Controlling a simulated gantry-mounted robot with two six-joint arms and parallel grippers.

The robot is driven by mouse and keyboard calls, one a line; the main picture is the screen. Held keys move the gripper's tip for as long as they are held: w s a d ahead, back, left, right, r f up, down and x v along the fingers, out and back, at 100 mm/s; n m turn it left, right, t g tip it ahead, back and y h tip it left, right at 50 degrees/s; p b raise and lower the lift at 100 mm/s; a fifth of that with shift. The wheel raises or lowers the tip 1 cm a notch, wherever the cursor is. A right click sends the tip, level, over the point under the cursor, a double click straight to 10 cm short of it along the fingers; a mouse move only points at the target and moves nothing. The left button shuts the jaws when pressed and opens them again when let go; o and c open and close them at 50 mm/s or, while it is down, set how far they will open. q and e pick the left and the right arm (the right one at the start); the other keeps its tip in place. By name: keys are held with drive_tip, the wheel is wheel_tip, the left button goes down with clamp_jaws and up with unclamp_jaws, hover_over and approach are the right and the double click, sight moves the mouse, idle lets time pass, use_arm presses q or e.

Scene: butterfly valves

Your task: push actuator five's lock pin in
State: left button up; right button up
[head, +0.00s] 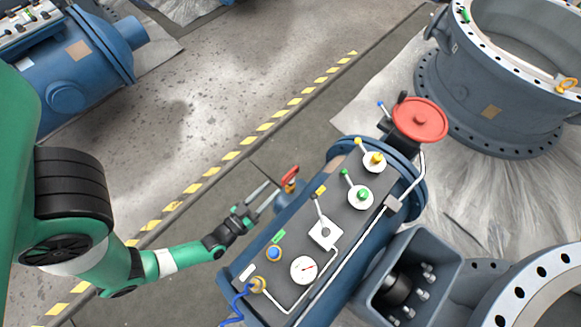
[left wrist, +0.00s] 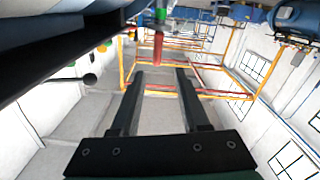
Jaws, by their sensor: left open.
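A blue cylindrical actuator (head: 347,290) with a dark control panel on top lies at the lower centre of the head view. I cannot read a number on it. A small red-handled part (head: 290,172), which looks like the lock pin, sticks up at its left side. In the left wrist view a red rod with a green collar (left wrist: 158,46) shows beyond the fingertips, roughly between them. My left gripper (head: 273,189) is open and empty, its fingers pointing at the red part with a small gap. My right gripper is not in view.
The panel carries a yellow-knobbed lever (head: 374,159), a green-knobbed lever (head: 360,194), a gauge (head: 304,270) and a blue button (head: 274,253). A red handwheel (head: 420,119) stands at the actuator's far end.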

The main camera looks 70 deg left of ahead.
sight(296, 167)
use_arm(q)
drive_tip(key=b+x, duration=0.1)
drive_tip(key=x, duration=0.4)
drive_tip(key=b+x, duration=0.2)
drive_tip(key=x, duration=0.3)
drive_tip(key=shift+w+d, duration=0.1)
drive_tip(key=shift+w, duration=0.3)
drive_tip(key=shift+w+a, duration=0.25)
drive_tip(key=shift+w, duration=0.2)
clamp_jaws()
idle(0.5)
